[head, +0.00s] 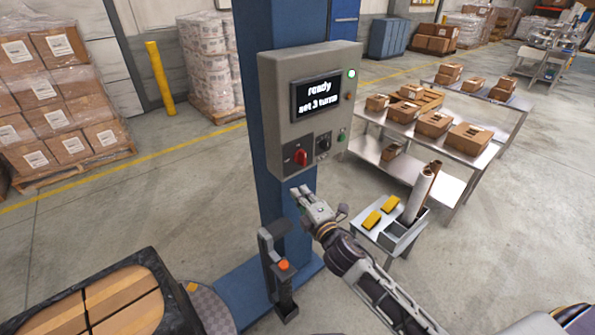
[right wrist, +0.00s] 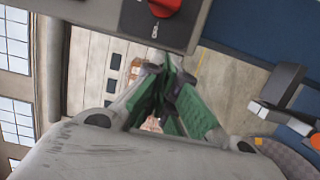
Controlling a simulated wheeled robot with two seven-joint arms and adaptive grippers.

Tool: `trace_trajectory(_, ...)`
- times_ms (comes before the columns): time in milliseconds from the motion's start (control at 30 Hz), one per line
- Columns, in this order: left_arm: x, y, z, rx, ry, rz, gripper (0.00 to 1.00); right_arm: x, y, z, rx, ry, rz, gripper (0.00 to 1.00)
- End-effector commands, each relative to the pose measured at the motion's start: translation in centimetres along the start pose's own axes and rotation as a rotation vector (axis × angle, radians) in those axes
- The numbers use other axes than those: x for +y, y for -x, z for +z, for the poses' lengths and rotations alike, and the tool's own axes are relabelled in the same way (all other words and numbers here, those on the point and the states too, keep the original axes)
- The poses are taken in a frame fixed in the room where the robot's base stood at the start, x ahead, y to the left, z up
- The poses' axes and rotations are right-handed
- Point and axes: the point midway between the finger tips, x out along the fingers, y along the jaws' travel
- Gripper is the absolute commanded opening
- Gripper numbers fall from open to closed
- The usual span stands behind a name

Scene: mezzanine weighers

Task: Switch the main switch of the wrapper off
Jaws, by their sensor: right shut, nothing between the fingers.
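The wrapper's grey control box (head: 283,100) is mounted on the blue column (head: 285,225). Its screen (head: 315,95) reads "ready" and "set 3 turns". The red main switch (head: 300,157) sits on a dark plate at the box's lower left. It also shows at the top edge of the right wrist view (right wrist: 165,6), partly cut off. My right gripper (head: 298,191) is shut and empty, just below the box and apart from the switch. Its fingers (right wrist: 167,74) also show in the right wrist view. My left gripper is not in view.
Beside the switch are a black knob (head: 323,143) and a green button (head: 341,136). A green lamp (head: 351,73) is lit. A small stand (head: 390,243) holds rolls at right. Steel tables (head: 465,150) carry boxes.

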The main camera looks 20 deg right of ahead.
Motion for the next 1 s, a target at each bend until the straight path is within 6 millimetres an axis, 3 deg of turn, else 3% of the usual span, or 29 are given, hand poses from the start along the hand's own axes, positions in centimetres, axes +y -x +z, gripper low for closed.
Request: trace_trajectory(1000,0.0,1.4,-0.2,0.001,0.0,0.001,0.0,0.1,-7.4,-0.1,0.001,-0.001,0.001,0.0)
